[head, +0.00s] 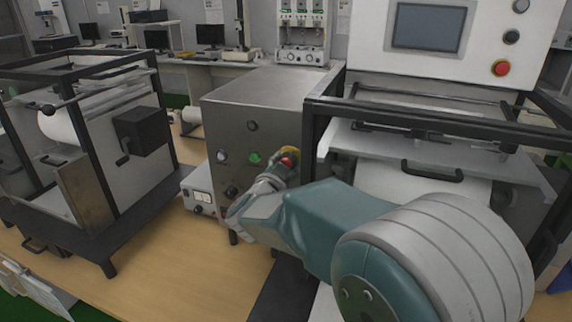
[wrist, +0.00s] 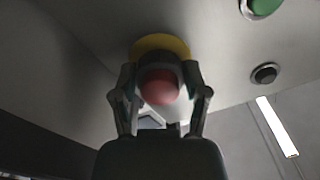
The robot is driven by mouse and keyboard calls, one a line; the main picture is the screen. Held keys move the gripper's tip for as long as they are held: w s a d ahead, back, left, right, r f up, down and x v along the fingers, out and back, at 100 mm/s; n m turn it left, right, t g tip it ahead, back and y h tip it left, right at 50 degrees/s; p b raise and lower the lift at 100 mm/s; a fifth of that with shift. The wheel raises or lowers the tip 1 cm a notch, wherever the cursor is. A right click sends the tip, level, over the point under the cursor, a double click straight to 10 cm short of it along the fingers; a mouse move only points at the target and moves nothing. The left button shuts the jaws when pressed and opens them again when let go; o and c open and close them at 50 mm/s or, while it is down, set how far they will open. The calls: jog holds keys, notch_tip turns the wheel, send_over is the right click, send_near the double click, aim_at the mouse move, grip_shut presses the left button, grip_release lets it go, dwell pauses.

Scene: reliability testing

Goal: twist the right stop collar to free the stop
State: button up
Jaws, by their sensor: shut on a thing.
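The stop is a red mushroom button with a yellow collar (head: 291,151) on the front of the grey control box. In the wrist view the red button (wrist: 159,87) sits between the two fingers, with the yellow collar (wrist: 160,44) behind it. My gripper (wrist: 159,88) is shut on the red button, one finger on each side. In the head view my gripper (head: 283,166) reaches the box front from below and partly hides the button. I cannot tell whether the fingers touch the yellow collar itself.
The control box (head: 262,92) also has a green button (head: 254,158) and dark knobs. A framed machine with a drawer handle (head: 432,170) stands close on the right. A second red button (head: 501,68) is on the upper white panel. A small white meter (head: 202,197) sits below left.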

jog(key=shift+r+m, duration=0.15)
jog(key=shift+m, duration=0.25)
